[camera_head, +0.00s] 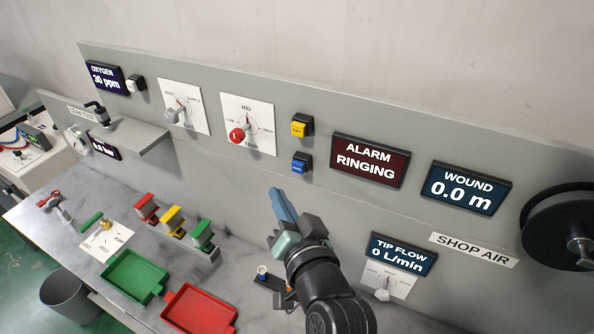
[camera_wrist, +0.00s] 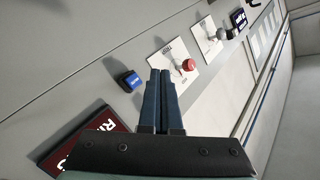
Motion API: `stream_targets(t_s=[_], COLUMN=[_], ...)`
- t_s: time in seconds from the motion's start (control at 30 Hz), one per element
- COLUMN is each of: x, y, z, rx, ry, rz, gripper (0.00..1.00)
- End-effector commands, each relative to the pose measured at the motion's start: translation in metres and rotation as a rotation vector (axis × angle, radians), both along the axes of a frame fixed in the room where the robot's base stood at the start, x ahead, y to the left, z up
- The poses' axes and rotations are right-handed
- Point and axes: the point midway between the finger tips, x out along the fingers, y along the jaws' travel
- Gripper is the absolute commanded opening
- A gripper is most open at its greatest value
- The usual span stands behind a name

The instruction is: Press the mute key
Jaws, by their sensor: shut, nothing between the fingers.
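Two push keys sit on the grey panel left of the dark red ALARM RINGING sign (camera_head: 369,160): a yellow key (camera_head: 299,128) above a blue key (camera_head: 300,165). Their lettering is too small to read surely, so I cannot tell which is mute. My gripper (camera_head: 273,191), with blue fingers, is shut and empty, below and left of the blue key in the head view. In the wrist view the shut fingers (camera_wrist: 161,72) point up the picture, with the blue key (camera_wrist: 129,81) just left of them. The yellow key is not visible there, likely behind the fingers.
A dial with a red knob (camera_head: 237,135) is left of the keys. The WOUND display (camera_head: 466,189) and a black reel (camera_head: 565,225) are to the right. Below, the bench holds a green tray (camera_head: 135,277), a red tray (camera_head: 200,308) and coloured blocks.

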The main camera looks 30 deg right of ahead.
Motion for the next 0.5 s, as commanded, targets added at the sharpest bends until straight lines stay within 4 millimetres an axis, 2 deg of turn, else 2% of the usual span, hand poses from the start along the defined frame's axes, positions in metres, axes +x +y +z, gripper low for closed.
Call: stream_targets(t_s=[0.2,0.5], x=[0.018,0.028], y=[-0.023,-0.036], z=[-0.002,0.0], rx=[0.0,-0.001], ry=[-0.001,0.0], rz=[0.0,0.002], gripper=[0.0,0.0])
